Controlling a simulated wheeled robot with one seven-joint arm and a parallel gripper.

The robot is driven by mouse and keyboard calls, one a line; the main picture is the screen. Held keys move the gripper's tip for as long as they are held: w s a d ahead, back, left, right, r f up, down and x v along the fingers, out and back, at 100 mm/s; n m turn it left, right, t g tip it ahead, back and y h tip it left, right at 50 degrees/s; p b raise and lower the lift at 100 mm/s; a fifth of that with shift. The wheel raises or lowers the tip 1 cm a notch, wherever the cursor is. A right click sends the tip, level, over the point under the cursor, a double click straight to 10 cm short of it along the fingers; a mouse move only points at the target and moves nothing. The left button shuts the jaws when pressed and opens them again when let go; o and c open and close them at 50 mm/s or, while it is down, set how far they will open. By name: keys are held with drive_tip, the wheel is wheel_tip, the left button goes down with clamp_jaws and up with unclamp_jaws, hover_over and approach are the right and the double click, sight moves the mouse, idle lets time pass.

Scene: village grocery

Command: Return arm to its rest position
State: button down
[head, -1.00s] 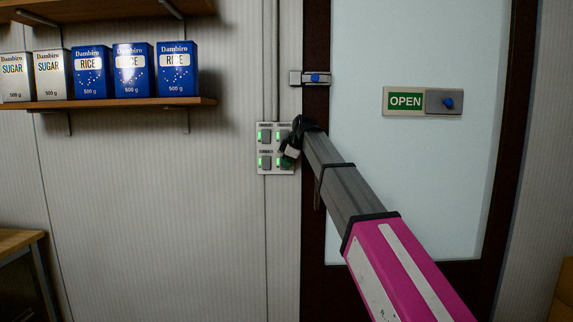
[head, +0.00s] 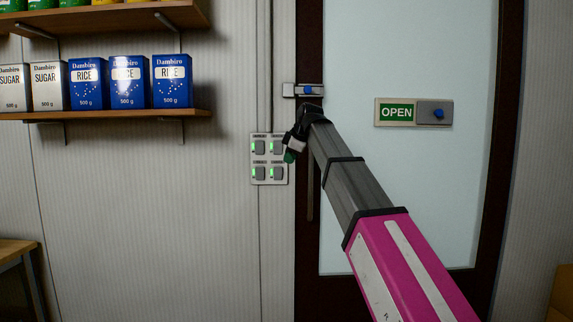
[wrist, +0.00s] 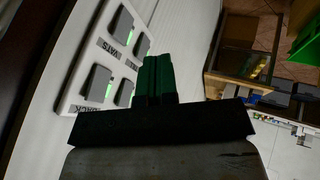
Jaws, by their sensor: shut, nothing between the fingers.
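My arm reaches up from the lower right in the head view, with my gripper (head: 290,157) at its far end, in front of the right edge of the switch panel. In the wrist view my gripper (wrist: 154,80) has its green fingers together, with nothing between them. The switch panel (head: 269,181) is a pale plate on the wall with several grey rocker switches and green lights. It also shows in the wrist view (wrist: 79,76), left of the fingers. I cannot tell whether the fingertips touch it.
A door (head: 410,190) with a dark frame, an OPEN sign (head: 397,112) and a latch (head: 308,90) is behind my arm. At left, a shelf (head: 110,115) holds rice and sugar boxes. A wooden table (head: 14,250) stands at lower left. The wall below the panel is clear.

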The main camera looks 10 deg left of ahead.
drive_tip(key=shift+r, duration=0.1)
drive_tip(key=d+f+m+g+h, duration=0.1)
drive_tip(key=d+f+m, duration=0.2)
drive_tip(key=d+f, duration=0.65)
drive_tip(key=d+f+m+h, duration=0.1)
drive_tip(key=d+f+m, duration=0.3)
drive_tip(key=f, duration=1)
drive_tip(key=d+f+m+g+h, duration=0.1)
drive_tip(key=d+f+m, duration=0.2)
drive_tip(key=d+f, duration=0.65)
drive_tip(key=s+d+f+m+h, duration=0.1)
drive_tip(key=s+d+f+m, duration=0.2)
drive_tip(key=f, duration=0.6)
drive_tip(key=s+d+f+m+g, duration=0.1)
drive_tip(key=s+d+f+m, duration=0.2)
drive_tip(key=s+d+f, duration=0.4)
drive_tip(key=s+d+f+m+g+h, duration=0.1)
drive_tip(key=s+d+f+m, duration=0.2)
drive_tip(key=f, duration=1)
drive_tip(key=s+d, duration=0.3)
drive_tip(key=s, duration=0.2)
drive_tip(key=shift+f+m+h, duration=0.2)
drive_tip(key=shift+m+h, duration=0.1)
drive_tip(key=shift+s, duration=0.1)
